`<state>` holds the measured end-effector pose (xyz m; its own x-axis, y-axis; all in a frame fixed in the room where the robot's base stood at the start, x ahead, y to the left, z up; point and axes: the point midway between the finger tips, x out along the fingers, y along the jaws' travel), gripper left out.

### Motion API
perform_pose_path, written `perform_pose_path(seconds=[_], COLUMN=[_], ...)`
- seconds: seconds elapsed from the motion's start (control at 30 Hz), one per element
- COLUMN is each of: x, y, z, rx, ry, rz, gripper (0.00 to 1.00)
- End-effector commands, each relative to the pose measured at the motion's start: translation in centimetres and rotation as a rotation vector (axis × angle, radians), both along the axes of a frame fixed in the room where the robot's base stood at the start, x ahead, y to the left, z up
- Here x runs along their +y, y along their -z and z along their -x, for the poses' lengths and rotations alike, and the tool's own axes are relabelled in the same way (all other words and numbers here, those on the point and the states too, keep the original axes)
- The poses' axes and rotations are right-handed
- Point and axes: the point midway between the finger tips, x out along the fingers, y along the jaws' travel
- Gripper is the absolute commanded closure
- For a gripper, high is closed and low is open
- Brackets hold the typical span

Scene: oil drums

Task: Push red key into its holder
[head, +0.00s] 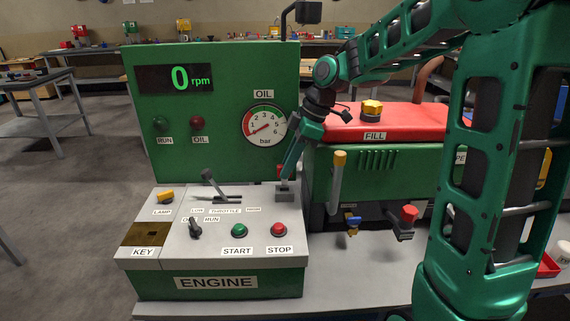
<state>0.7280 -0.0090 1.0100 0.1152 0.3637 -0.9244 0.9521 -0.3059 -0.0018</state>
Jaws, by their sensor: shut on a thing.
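My gripper (287,176) points down at the back right corner of the grey engine console top. It is shut on a small red piece, likely the red key (280,170), mostly hidden by the fingers. A small grey block (284,194) stands on the console right below the fingertips. I cannot tell whether the red piece touches it. At the console's front left is a brown plate (152,229) with a dark mark, above a KEY label (143,252).
The console (215,255) carries a throttle lever (215,188), a switch (195,228), a green START button (240,230) and a red STOP button (278,230). A green gauge panel (225,125) rises behind. The green engine with its red top (400,118) stands right of my gripper.

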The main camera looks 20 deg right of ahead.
Motion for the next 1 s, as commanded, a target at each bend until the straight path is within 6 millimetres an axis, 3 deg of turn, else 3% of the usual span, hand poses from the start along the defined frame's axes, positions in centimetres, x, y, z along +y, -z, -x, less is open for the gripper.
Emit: perform_pose_path(seconds=[1.0], x=[-0.2], y=[1.3], z=[0.0], rx=[-0.001], ry=[0.003], rz=[0.0], gripper=[1.0])
